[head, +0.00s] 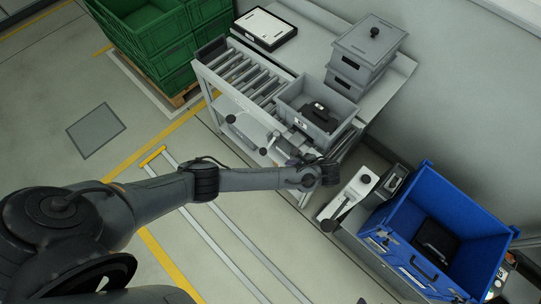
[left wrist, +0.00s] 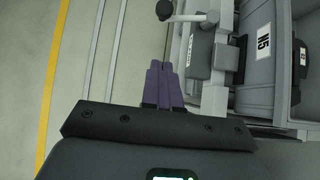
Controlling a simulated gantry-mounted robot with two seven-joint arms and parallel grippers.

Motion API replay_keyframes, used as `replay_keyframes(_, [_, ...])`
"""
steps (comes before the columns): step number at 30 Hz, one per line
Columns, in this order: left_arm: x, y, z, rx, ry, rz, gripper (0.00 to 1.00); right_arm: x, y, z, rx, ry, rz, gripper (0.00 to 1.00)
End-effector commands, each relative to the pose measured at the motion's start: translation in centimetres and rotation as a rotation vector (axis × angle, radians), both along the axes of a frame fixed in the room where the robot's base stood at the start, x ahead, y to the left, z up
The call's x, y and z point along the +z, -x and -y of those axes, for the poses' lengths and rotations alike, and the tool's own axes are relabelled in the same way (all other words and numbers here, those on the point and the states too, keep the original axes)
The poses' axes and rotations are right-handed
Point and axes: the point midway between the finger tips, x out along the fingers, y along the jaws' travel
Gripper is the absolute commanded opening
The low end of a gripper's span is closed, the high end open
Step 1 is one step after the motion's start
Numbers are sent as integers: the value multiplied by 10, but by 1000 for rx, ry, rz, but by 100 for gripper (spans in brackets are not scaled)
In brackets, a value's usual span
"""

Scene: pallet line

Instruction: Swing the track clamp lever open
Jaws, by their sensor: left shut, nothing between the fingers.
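A lever with a round black knob sticks out from the side of the roller conveyor; its knob (left wrist: 165,9) and pale arm (left wrist: 188,17) show at the top of the left wrist view. In the head view a black knob (head: 263,151) shows beside my left gripper (head: 284,148), and another knob (head: 230,118) is farther up-left. I cannot tell for certain which is the track clamp lever. My left gripper's purple fingers (left wrist: 163,84) are shut and empty, below the knob in the wrist view and apart from it. My right gripper is not in view.
A grey tote (head: 318,112) with a black item sits at the end of the roller conveyor (head: 240,72). A blue crate (head: 395,215) and a white device with a black lever (head: 350,194) stand right. Green crates (head: 160,40) stand back left. Floor rails (head: 215,220) run below my arm.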

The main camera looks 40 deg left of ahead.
Motion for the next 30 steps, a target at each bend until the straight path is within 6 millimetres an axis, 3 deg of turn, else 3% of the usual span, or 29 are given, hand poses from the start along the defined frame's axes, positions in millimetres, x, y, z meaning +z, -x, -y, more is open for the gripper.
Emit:
replay_keyframes(11, [-14,1,-12,1,0,-3,0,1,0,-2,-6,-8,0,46])
replay_keyframes(25, [-77,-1,-67,3,-1,-2,0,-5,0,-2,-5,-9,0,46])
replay_keyframes(30, [-78,-1,-89,1,1,-2,0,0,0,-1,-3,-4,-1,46])
